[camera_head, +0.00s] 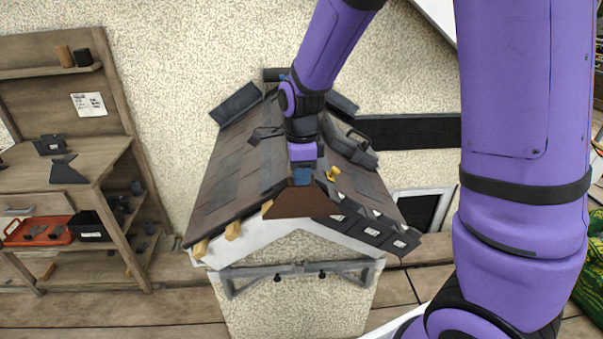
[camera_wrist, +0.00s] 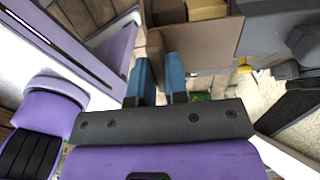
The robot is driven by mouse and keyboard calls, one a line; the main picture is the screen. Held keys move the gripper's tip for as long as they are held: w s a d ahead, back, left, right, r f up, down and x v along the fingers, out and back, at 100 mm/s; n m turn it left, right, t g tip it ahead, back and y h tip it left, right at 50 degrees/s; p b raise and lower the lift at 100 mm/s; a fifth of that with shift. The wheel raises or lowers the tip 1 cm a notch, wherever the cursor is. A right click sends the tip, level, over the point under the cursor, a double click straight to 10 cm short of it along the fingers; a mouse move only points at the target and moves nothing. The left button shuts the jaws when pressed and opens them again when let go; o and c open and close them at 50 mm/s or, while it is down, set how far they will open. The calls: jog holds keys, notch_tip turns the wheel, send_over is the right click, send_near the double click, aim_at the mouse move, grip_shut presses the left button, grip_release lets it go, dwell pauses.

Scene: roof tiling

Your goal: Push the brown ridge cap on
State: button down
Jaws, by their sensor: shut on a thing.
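The brown ridge cap (camera_head: 293,203) is at the front gable end of the small tiled roof (camera_head: 232,165), its broad brown face towards the head camera. My gripper (camera_head: 302,181), with blue fingers, comes down from above and is shut on the cap's top. In the wrist view the blue fingers (camera_wrist: 161,80) stand either side of a thin brown edge of the cap (camera_wrist: 203,42). Whether the cap touches the ridge underneath is hidden by the cap and gripper.
A yellow-handled tool (camera_head: 333,173) lies on the right slope close to my gripper. Dark tiles (camera_head: 372,228) with white labels line the lower right edge. A grey clamp-like bar (camera_head: 300,271) crosses the gable wall. A wooden shelf (camera_head: 105,170) with tools and an orange tray (camera_head: 38,231) stands left.

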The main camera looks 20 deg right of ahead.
jog(key=shift+w+d, duration=0.25)
jog(key=shift+w, duration=0.5)
jog(key=shift+w+d, duration=0.25)
jog(key=shift+w, duration=0.5)
dwell(1.8)
jog(key=c, duration=1.1)
grip_release()
jog(key=shift+o, duration=0.2)
jog(key=shift+r, duration=2.95)
jog(key=shift+r, duration=0.1)
